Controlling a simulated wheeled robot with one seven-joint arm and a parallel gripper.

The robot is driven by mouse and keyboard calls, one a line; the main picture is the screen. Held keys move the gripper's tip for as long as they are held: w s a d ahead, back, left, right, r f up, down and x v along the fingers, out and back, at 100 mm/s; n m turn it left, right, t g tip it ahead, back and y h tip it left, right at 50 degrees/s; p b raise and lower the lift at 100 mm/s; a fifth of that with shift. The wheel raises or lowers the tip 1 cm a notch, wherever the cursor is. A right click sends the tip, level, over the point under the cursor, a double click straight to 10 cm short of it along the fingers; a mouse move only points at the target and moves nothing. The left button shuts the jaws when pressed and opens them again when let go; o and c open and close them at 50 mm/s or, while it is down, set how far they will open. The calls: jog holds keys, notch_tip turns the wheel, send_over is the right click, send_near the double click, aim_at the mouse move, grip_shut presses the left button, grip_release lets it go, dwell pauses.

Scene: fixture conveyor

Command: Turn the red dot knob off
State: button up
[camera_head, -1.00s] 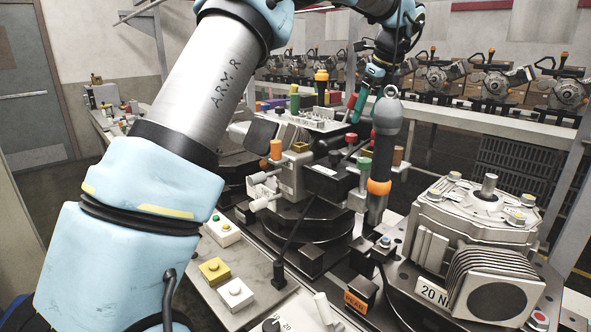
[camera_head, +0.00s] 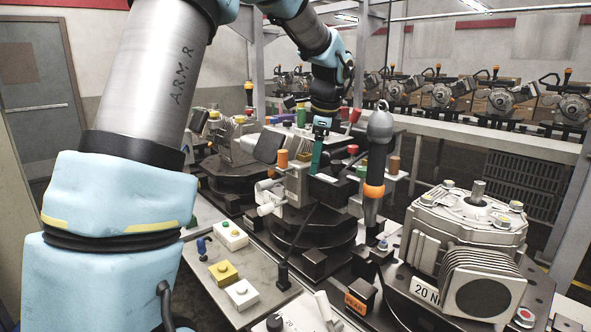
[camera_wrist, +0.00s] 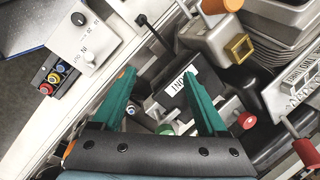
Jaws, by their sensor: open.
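I cannot tell which knob carries the red dot. A red round knob (camera_wrist: 247,120) and a green knob (camera_wrist: 166,129) flank a black block marked "INO" (camera_wrist: 183,82) in the wrist view. The red knob also shows in the head view (camera_head: 352,149). In the head view my gripper (camera_head: 319,147) points down over the fixture, partly hidden behind fixture parts.
A grey tool with an orange ring (camera_head: 377,150) hangs right of my gripper. A motor housing (camera_head: 465,245) stands at the right. Button boxes (camera_head: 241,293) sit on the bench at front.

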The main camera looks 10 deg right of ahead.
jog(key=s+a+f+n, duration=0.1)
jog(key=a+f+n, duration=0.1)
jog(key=a, duration=0.3)
jog(key=shift+s+a+n, duration=0.15)
jog(key=shift+a+n, duration=0.15)
jog(key=shift+n, duration=0.5)
jog(key=shift+f, duration=0.1)
